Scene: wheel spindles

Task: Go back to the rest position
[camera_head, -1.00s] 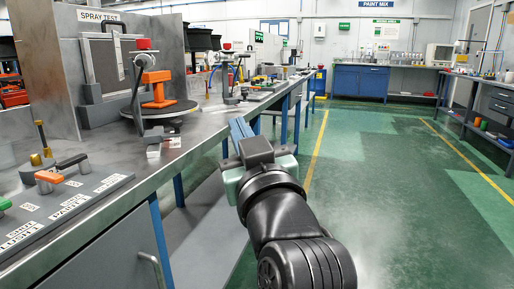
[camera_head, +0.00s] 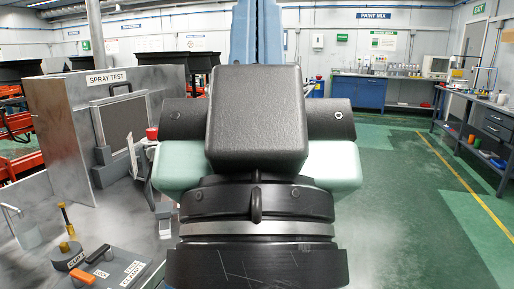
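My gripper (camera_head: 256,35) is raised close to the camera in the middle of the view. Its two blue fingers point up, lie side by side with only a thin seam between them, and run to the top edge. Nothing shows between them. The black palm block and pale green side housings hide much of the workbench and the room behind. The gripper looks apart from everything on the bench.
On the left, the bench holds a grey spray test booth (camera_head: 55,130) and a labelled panel with an orange handle (camera_head: 98,254). A blue cabinet (camera_head: 357,90) stands at the back, a side bench (camera_head: 470,110) at right. Green floor (camera_head: 410,220) between is clear.

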